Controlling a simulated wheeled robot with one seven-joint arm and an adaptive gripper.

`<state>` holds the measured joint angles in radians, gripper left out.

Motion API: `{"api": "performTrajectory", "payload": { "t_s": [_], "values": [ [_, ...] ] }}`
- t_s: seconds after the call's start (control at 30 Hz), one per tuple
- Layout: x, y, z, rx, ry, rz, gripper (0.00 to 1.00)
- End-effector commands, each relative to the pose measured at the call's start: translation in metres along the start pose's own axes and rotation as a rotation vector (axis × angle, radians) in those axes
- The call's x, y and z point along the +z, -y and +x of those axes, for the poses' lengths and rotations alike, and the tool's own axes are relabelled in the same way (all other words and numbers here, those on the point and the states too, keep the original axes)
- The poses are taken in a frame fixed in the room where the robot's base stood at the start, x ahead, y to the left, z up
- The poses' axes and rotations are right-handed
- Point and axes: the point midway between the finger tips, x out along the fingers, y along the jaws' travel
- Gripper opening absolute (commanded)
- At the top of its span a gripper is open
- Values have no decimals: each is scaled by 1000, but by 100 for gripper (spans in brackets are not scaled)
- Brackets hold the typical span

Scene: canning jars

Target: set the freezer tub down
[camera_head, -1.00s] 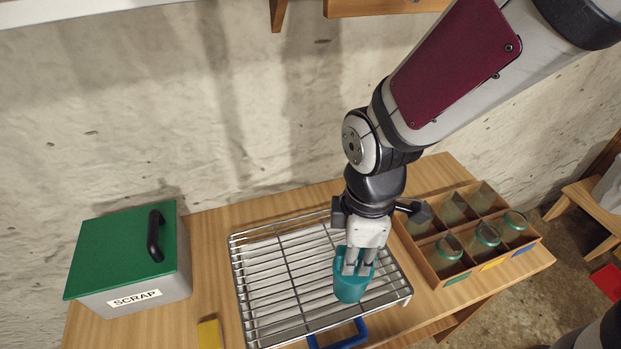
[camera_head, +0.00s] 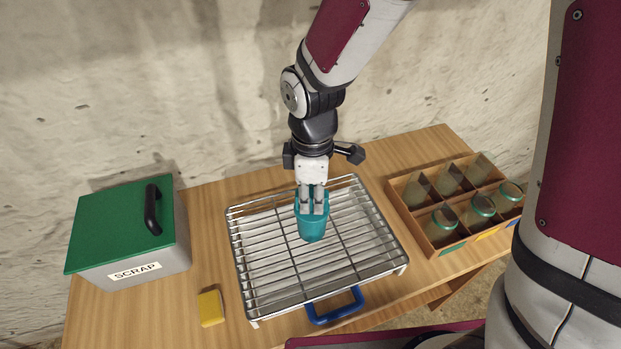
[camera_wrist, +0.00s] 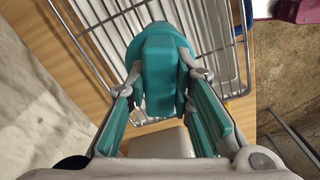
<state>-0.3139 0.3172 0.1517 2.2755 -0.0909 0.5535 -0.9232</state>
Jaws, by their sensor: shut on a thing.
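The freezer tub (camera_head: 312,231) is a teal, tapered cup, roughly upright at the middle of the wire rack (camera_head: 241,268) in the head view. The tub's base looks close to the wires. I cannot tell whether it touches them.
A green-lidded SCRAP box (camera_head: 128,232) stands at the left. A yellow sponge (camera_head: 211,308) and the rack's blue handle (camera_head: 336,308) are at the front. A divided wooden crate (camera_head: 430,246) with several jars stands at the right. Much of the rack is bare.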

Motion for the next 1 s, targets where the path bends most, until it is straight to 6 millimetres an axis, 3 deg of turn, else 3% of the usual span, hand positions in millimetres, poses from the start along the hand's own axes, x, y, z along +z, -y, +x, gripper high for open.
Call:
{"api": "performTrajectory", "payload": {
  "t_s": [0.1,0.5,0.53,0.6,1.0],
  "values": [
    [0,1,10,-1,1,-1,0],
    [0,0,14,0,0,0,0],
    [0,0,14,1,0,1,28],
    [0,0,13,1,0,1,41],
    [0,0,7,3,-2,1,41]
  ]
}}
